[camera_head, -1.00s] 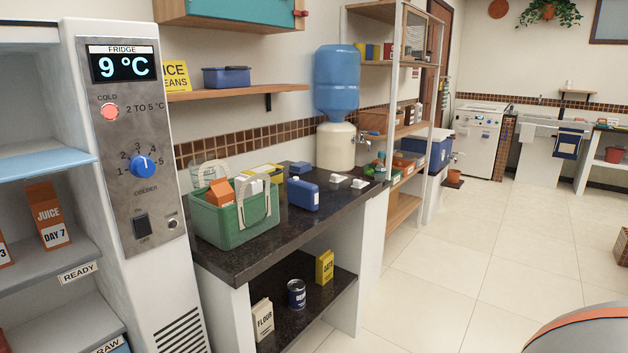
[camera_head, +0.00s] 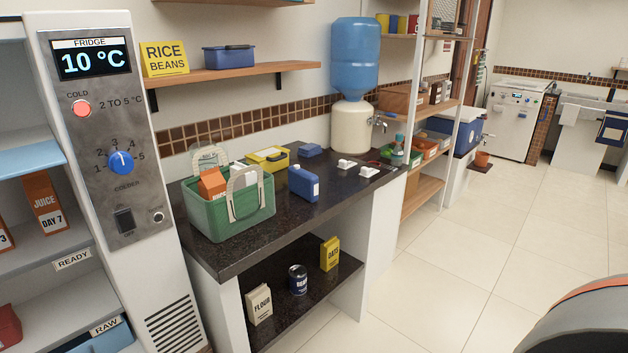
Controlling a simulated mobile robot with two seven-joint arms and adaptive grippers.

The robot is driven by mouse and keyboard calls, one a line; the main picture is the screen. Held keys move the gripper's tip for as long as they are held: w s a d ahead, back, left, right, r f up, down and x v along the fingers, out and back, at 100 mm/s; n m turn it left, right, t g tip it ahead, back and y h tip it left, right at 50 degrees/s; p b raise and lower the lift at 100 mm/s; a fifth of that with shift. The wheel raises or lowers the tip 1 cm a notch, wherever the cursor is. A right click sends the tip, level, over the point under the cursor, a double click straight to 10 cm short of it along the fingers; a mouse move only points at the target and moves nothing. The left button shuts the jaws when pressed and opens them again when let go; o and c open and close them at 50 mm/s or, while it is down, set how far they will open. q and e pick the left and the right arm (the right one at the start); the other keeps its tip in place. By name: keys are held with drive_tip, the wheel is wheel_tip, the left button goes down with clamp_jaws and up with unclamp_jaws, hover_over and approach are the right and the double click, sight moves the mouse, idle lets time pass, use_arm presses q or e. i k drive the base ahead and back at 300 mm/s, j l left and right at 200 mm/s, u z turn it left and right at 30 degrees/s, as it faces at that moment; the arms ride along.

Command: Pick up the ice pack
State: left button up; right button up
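A blue flat pack with a pale cap (camera_head: 304,183), which looks like the ice pack, stands upright on the dark counter (camera_head: 285,222), just right of a green basket (camera_head: 233,222). A smaller blue item (camera_head: 310,150) lies farther back on the counter; I cannot tell what it is. The basket has pale handles and holds an orange carton (camera_head: 212,184) and other items partly hidden by its wall. Neither of my grippers is in view.
A fridge (camera_head: 118,160) reading 10 °C stands at left. A yellow box (camera_head: 268,159) sits behind the basket, and white pieces (camera_head: 346,163) lie near the water dispenser (camera_head: 353,90). The lower shelf holds flour (camera_head: 259,304), a can and oats.

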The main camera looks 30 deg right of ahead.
sight(304, 183)
drive_tip(key=i+l, duration=0.1)
drive_tip(key=l, duration=1.05)
drive_tip(key=i+l, duration=0.15)
drive_tip(key=l, duration=0.45)
drive_tip(key=i+l, duration=0.1)
drive_tip(key=l, duration=0.45)
drive_tip(key=i+l, duration=0.1)
drive_tip(key=l, duration=0.5)
